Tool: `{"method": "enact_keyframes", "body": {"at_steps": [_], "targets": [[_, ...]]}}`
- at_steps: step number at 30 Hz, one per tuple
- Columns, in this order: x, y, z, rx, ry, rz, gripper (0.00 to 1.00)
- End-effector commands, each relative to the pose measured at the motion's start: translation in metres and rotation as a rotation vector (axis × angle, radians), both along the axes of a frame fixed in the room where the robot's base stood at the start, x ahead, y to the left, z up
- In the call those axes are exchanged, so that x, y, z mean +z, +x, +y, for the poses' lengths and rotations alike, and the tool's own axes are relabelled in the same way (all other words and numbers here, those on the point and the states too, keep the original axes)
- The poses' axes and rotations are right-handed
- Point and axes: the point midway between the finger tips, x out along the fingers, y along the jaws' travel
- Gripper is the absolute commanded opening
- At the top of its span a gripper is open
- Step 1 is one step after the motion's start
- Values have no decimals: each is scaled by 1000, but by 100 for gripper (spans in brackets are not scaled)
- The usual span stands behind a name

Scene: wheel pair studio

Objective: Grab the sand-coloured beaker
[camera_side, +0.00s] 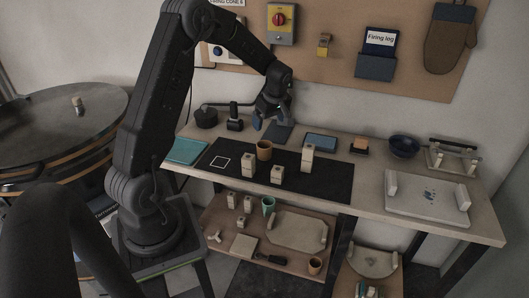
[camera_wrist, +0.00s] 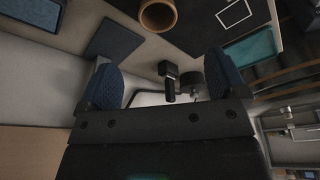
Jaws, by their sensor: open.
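The sand-coloured beaker (camera_side: 264,150) stands upright on the dark mat (camera_side: 325,178) on the bench, near the mat's back edge. In the wrist view the beaker (camera_wrist: 158,15) is cut by the top edge, its round open mouth showing. My gripper (camera_side: 270,121) is above the back of the bench, behind the beaker and apart from it. In the wrist view my gripper (camera_wrist: 163,84) has its two blue-padded fingers wide apart, with nothing between them.
Pale blocks (camera_side: 307,158) stand on the mat right of and in front of the beaker. A black upright tool (camera_side: 235,123) and a dark round pot (camera_side: 206,117) stand at the back left.

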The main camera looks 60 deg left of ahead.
Motion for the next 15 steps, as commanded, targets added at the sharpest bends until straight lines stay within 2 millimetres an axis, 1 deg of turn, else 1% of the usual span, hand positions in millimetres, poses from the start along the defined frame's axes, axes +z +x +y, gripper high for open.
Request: {"method": "enact_keyframes", "body": {"at_steps": [1,5,7,12,15], "targets": [[-7,0,6,26,1,2,90],[-20,-1,13,54,0,6,90],[-31,-1,15,54,0,6,90],[-63,-3,23,54,-1,6,90],[-79,-4,28,51,0,6,90]]}}
